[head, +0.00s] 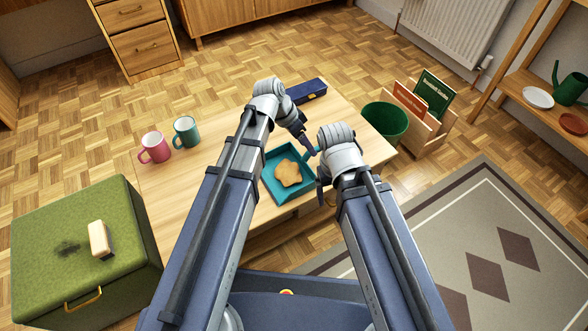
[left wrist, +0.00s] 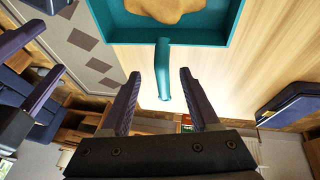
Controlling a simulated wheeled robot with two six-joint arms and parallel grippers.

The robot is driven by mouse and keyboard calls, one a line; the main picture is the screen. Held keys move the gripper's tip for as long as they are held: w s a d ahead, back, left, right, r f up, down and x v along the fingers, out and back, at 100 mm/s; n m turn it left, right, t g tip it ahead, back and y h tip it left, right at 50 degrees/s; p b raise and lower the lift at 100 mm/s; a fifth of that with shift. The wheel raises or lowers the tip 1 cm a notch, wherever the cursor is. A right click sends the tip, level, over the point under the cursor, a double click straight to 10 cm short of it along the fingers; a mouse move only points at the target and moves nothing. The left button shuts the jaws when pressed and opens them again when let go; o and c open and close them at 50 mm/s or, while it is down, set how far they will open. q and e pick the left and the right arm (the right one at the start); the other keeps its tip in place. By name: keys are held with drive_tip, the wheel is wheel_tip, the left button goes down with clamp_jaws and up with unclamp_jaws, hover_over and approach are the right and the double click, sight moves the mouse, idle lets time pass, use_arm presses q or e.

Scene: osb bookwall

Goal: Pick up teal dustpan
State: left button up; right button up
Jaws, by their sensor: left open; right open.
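The teal dustpan (head: 284,197) lies on the low wooden table with a crumpled tan item (head: 289,173) in it. In the left wrist view its pan (left wrist: 190,36) is at the top and its handle (left wrist: 163,68) points down between my left fingers. My left gripper (head: 309,151) is open at the handle; in its wrist view (left wrist: 160,73) a finger stands on each side, with visible gaps. My right gripper (left wrist: 54,45) is open at the left of the left wrist view, beside the dustpan; in the head view its wrist mostly hides its fingers.
Pink (head: 155,147) and teal (head: 186,131) mugs stand at the table's left end. A dark blue case (head: 306,91) lies at the back edge. A green bin (head: 385,123) and a book crate (head: 426,134) stand right of the table. A green ottoman (head: 60,225) is front left.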

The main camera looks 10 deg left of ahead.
use_arm(q)
drive_tip(key=b+x, duration=0.4)
drive_tip(key=x, duration=0.1)
drive_tip(key=shift+w+d+f, duration=0.1)
drive_tip(key=shift+w, duration=0.15)
drive_tip(key=shift+c, duration=0.4)
clamp_jaws()
